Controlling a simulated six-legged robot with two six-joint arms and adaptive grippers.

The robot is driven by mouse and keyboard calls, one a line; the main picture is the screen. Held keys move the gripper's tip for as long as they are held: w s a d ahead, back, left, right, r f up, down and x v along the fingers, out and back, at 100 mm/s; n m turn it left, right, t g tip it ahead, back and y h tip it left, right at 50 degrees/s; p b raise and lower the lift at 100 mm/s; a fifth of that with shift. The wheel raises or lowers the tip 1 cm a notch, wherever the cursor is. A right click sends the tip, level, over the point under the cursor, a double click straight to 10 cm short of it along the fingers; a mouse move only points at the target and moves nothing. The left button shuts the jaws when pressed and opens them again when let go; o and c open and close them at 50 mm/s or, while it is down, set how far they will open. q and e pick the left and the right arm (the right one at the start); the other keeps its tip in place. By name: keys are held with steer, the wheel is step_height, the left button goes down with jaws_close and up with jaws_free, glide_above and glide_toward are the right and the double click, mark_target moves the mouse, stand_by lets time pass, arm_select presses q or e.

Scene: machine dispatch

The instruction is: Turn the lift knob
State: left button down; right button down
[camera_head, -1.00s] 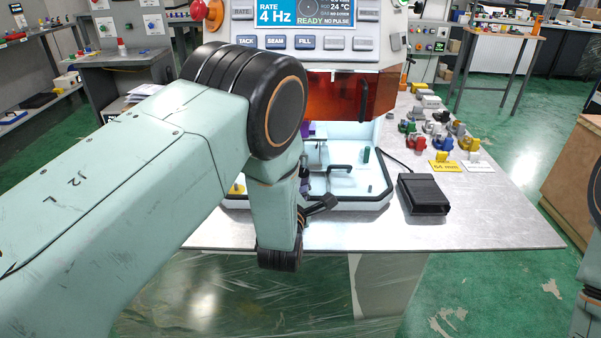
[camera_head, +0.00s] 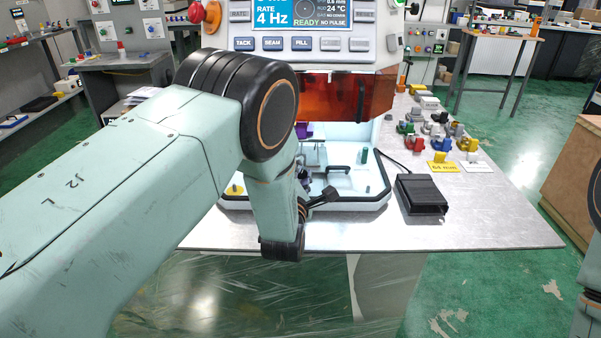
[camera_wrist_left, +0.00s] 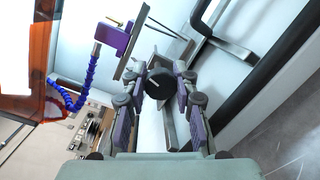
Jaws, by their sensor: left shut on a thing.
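The lift knob (camera_wrist_left: 159,83) is a round black knob with a pale pointer line on its face. In the left wrist view it sits between the fingertips of my left gripper (camera_wrist_left: 160,80), whose purple-padded fingers are closed on its two sides. In the head view my left arm reaches to the open chamber of the white machine (camera_head: 362,178). The gripper there is mostly hidden behind my own arm, and I cannot make out the knob. My right gripper is out of view.
An amber cover (camera_head: 340,98) hangs above the chamber, below a panel of buttons and a display (camera_head: 310,14). A black pedal box (camera_head: 422,194) lies right of the machine. Several coloured parts stand behind it. The table's front right (camera_head: 480,225) is clear.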

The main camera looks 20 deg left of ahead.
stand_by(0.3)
arm_select(q)
steer(key=m+p, duration=0.1)
steer(key=m, duration=0.3)
steer(key=shift+a+g, duration=0.1)
steer(key=shift+g, duration=0.2)
steer(key=m+p, duration=0.1)
steer(key=m, duration=0.3)
steer(key=shift+g+y, duration=0.3)
steer(key=shift+g, duration=0.1)
steer(key=shift+m, duration=0.4)
steer(key=c, duration=1.3)
jaws_free()
steer(key=shift+s, duration=0.1)
